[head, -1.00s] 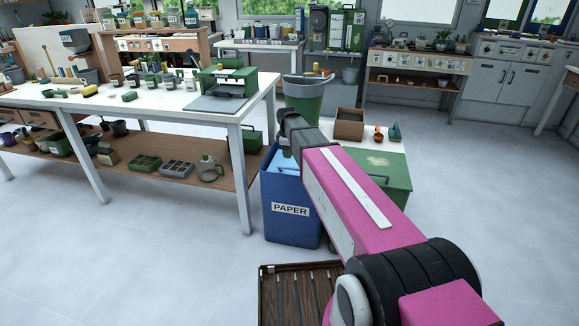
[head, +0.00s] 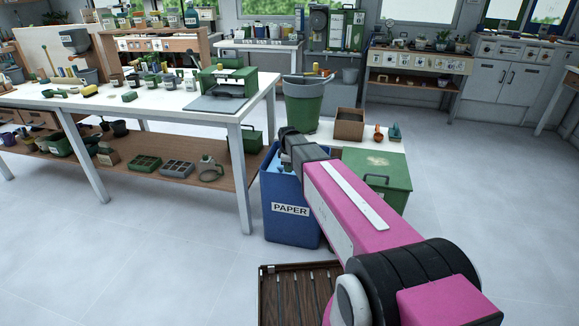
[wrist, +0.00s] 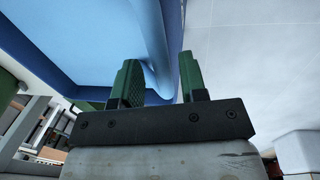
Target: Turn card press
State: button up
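A green machine (head: 230,80) with a dark front handle stands at the right end of the white workbench, behind a grey board; it may be the card press, but I cannot be sure. My gripper (wrist: 160,88) shows in the wrist view with its two green fingers apart and nothing seen held between them. A large blue surface with a rounded edge (wrist: 155,50) lies just beyond the fingers. In the head view my arm's far end is over the blue PAPER bin (head: 290,222). The fingers cannot be made out there.
A green bin (head: 305,105) and an open brown box (head: 349,125) stand behind my arm. A green lidded box (head: 385,172) is to its right. A slatted brown tray (head: 290,290) lies in front. The workbench (head: 150,108) is at left. Floor at right is clear.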

grip_shut()
jog(key=shift+w+d+r, duration=0.1)
jog(key=shift+w+r, duration=0.3)
jog(key=shift+r, duration=0.15)
jog(key=w+d+r+g, duration=0.3)
jog(key=w+d+r, duration=0.1)
jog(key=w+r, duration=0.8)
jog(key=w+d+r+g+y, duration=0.1)
jog(key=w+d+r, duration=0.1)
jog(key=w, duration=0.6)
jog(key=w+d+r+g, duration=0.1)
jog(key=w+d+r, duration=0.2)
jog(key=w, duration=0.5)
jog(key=shift+w+d+r+g+y, duration=0.25)
jog(key=shift+w+g+y, duration=0.1)
jog(key=shift+g+y, duration=0.05)
